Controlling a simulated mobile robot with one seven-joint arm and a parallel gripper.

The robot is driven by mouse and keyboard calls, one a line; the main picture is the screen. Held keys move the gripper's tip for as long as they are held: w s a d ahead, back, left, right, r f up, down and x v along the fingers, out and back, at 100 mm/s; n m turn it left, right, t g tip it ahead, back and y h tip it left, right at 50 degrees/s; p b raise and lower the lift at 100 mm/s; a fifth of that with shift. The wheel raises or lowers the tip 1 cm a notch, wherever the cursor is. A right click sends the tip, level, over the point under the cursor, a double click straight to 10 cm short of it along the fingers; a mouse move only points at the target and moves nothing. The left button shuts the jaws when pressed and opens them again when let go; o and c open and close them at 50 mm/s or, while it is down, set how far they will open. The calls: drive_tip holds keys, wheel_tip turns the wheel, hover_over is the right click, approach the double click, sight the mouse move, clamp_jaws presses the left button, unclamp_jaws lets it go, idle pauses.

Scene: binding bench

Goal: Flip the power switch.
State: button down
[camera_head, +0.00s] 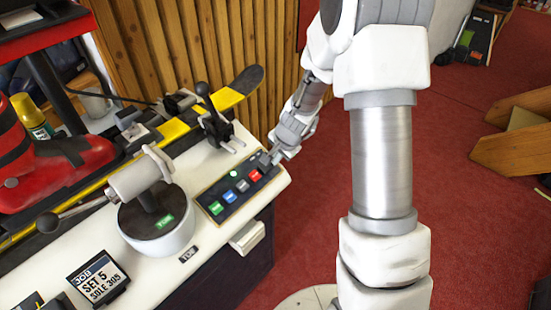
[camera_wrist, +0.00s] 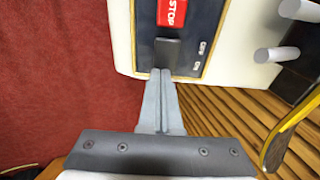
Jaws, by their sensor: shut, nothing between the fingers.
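The power switch (camera_wrist: 168,52) is a dark rocker on the control panel (camera_wrist: 206,22), below the red STOP button (camera_wrist: 172,12) in the wrist view. Small OFF and ON labels stand beside it. My gripper (camera_wrist: 161,71) is shut and empty, its fingertips at the switch's lower edge. I cannot tell whether they touch it. In the head view my gripper (camera_head: 272,158) is at the far right end of the panel (camera_head: 212,204), beyond the red button (camera_head: 254,175), and largely covers the switch. A small green light (camera_head: 233,173) is lit on the panel.
A black lever (camera_head: 207,95) and a ski with a yellow and black end (camera_head: 236,90) stand behind the panel. A grey clamp (camera_head: 140,178) on a round base, a red boot (camera_head: 75,165) and a job sign (camera_head: 97,281) are to the left.

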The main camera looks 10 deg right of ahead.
drive_tip(key=shift+a+f, duration=0.1)
drive_tip(key=shift+s+a+r, duration=0.25)
drive_tip(key=shift+s+a, duration=0.25)
idle(0.4)
drive_tip(key=shift+d+r+p, duration=0.15)
drive_tip(key=shift+r+p, duration=0.35)
drive_tip(key=shift+r, duration=0.05)
drive_tip(key=s+d+r+p, duration=0.2)
drive_tip(key=d+r+p, duration=0.2)
drive_tip(key=r, duration=0.7)
drive_tip(key=shift+s+d+r, duration=0.35)
drive_tip(key=shift+s+d, duration=0.05)
